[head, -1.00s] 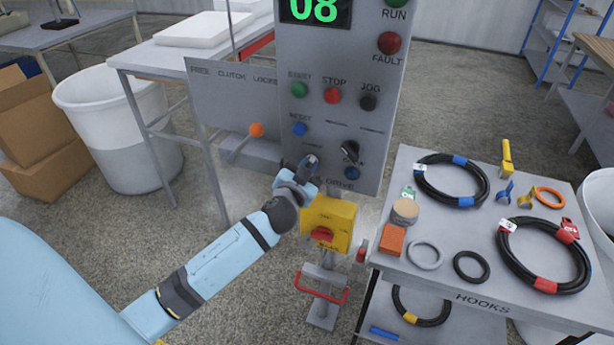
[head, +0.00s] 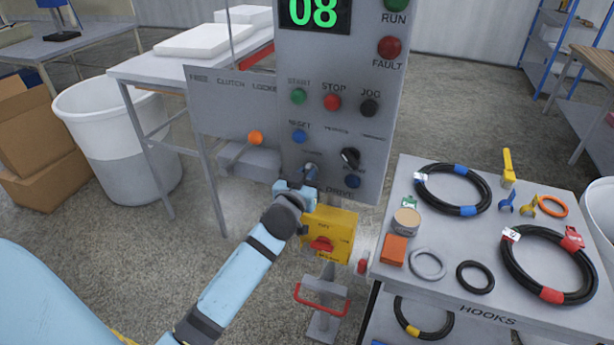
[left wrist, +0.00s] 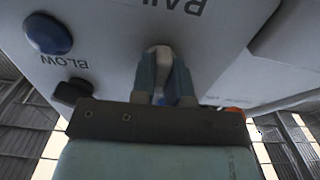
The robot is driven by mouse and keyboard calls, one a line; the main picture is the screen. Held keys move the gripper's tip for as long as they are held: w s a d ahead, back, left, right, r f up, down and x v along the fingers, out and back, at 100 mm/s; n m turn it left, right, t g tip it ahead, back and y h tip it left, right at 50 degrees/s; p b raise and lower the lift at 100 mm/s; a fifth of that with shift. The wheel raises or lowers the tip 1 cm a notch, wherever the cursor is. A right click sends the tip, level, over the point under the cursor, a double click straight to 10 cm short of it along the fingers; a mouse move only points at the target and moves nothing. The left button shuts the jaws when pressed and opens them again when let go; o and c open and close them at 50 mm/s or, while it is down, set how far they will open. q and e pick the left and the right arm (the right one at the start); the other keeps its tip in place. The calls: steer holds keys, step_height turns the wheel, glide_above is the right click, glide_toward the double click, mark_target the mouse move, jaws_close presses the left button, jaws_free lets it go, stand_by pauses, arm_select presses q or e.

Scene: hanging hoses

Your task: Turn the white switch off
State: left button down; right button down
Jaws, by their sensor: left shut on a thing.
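The left gripper (head: 309,174) is at the lower part of the grey control panel (head: 325,120), left of a black selector knob (head: 350,157). In the left wrist view its two blue-grey fingers (left wrist: 162,60) are shut on a small whitish switch (left wrist: 158,50) on the panel face. In the head view the gripper hides the switch, and I cannot tell the switch's position. The right gripper is not in view.
A blue button (head: 352,181) sits below the black knob. A yellow box with a red knob (head: 322,244) stands just below the gripper. An orange-knobbed lever (head: 255,137) is at the left. A table with hoses (head: 445,268) is at the right.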

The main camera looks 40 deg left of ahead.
arm_select(q)
steer(key=c, duration=1.1)
jaws_free()
steer(key=b+v, duration=0.2)
steer(key=v, duration=1.2)
steer(key=shift+a, duration=0.1)
steer(key=shift+w, duration=0.1)
steer(key=s+d+f+m+g+h+p, duration=0.2)
steer(key=s+d+f+p, duration=0.1)
steer(key=s+d+f, duration=0.1)
steer(key=s+d+f+m+g+h+p, duration=0.2)
steer(key=s+d+f+h+p, duration=0.1)
steer(key=s+d+f, duration=0.2)
steer(key=s+d+f+m+g+h+p, duration=0.1)
steer(key=s+d+f+g+h+p, duration=0.1)
steer(key=f, duration=0.6)
steer(key=shift+s+d+f+m+h+p, duration=0.1)
steer(key=shift+s+d+m+h+p, duration=0.15)
steer(key=shift+s+d, duration=0.45)
steer(key=shift+s+d+f+m+h+p, duration=0.15)
steer(key=shift+s+d+p, duration=0.15)
steer(key=shift+s+d, duration=0.4)
